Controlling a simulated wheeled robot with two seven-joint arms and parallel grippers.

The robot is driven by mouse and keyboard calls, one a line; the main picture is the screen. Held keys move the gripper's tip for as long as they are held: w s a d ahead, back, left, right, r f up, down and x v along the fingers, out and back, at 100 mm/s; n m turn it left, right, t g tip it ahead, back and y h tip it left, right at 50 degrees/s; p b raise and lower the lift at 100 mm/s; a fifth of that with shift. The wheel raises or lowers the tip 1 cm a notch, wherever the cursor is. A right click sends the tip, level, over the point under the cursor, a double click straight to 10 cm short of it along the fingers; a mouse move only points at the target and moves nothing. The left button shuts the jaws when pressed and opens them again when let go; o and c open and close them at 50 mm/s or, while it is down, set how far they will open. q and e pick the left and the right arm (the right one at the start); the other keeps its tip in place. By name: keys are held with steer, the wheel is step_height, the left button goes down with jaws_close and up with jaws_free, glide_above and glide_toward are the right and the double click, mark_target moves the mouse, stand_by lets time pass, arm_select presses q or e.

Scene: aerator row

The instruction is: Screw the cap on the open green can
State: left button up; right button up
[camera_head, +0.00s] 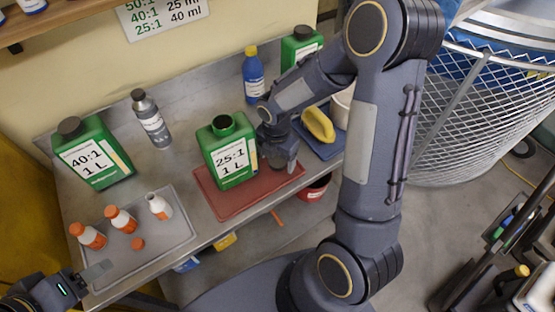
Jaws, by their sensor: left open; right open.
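The open green can (231,163), labelled 25:1 1 L, stands upright on a red mat (232,204). Its dark round mouth (222,122) is uncovered. My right gripper (283,162) is open and points down just right of the can, over the mat's right part. A dark shape shows at its fingers; I cannot tell whether it is the can's cap or part of the gripper. No black cap shows clearly elsewhere on the mat. My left gripper (97,272) is open at the lower left, by the front edge of the grey tray, far from the can.
The grey tray (160,252) holds two orange-capped bottles (90,236), an open white bottle (159,206) and a loose orange cap (137,243). A capped green can (95,155), grey bottle (151,120), blue bottle (253,76) and yellow sponge (319,124) stand around the bench.

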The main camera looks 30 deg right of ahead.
mark_target(277, 161)
steer(key=c, duration=1)
steer(key=shift+r, duration=0.55)
step_height(277, 161, up, 2)
steer(key=shift+r, duration=0.2)
steer(key=s+d+r, duration=0.1)
steer(key=s+r, duration=0.2)
steer(key=s, duration=0.1)
steer(key=s+d+r+b, duration=0.1)
steer(key=s+r, duration=0.2)
steer(key=s, duration=0.2)
steer(key=s+d+r+b, duration=0.1)
steer(key=s+d+r, duration=0.1)
steer(key=s+r, duration=0.1)
steer(key=shift+s+r, duration=0.25)
steer(key=shift+s, duration=0.45)
